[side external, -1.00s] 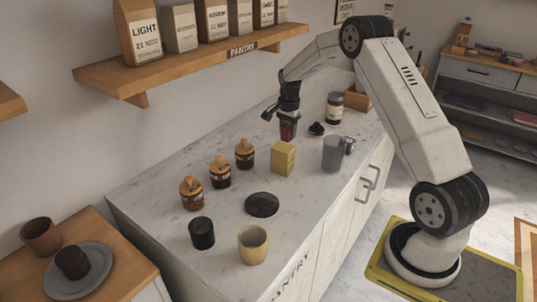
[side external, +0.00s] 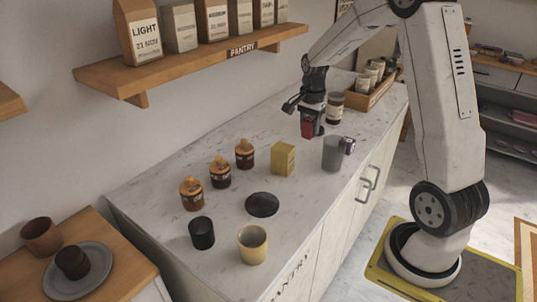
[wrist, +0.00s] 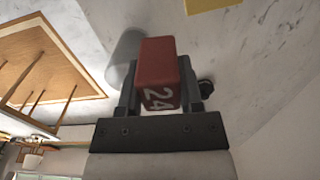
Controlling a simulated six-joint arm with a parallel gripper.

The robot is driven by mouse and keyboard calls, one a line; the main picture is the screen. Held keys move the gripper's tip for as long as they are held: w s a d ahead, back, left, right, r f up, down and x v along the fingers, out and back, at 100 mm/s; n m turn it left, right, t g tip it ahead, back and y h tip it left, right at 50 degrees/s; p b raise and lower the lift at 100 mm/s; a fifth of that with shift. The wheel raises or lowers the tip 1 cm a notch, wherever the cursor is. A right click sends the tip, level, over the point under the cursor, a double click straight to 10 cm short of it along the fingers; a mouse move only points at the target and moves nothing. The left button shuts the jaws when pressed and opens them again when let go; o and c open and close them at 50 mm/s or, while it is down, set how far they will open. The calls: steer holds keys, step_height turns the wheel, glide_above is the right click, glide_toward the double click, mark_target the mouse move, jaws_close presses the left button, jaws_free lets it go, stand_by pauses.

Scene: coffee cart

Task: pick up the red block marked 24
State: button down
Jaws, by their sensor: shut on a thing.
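The red block marked 24 (wrist: 157,72) is between the fingers of my gripper in the wrist view, with its white number facing the camera. In the side view the red block (side external: 307,129) hangs below my gripper (side external: 311,122), held above the counter. My gripper, also seen in the wrist view (wrist: 160,92), is shut on the block. The block is clear of the counter top.
A wooden box (side external: 372,97) of cups stands behind.

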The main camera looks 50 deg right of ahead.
steer(key=shift+s+a+r, duration=0.15)
steer(key=shift+s, duration=0.15)
stand_by(0.5)
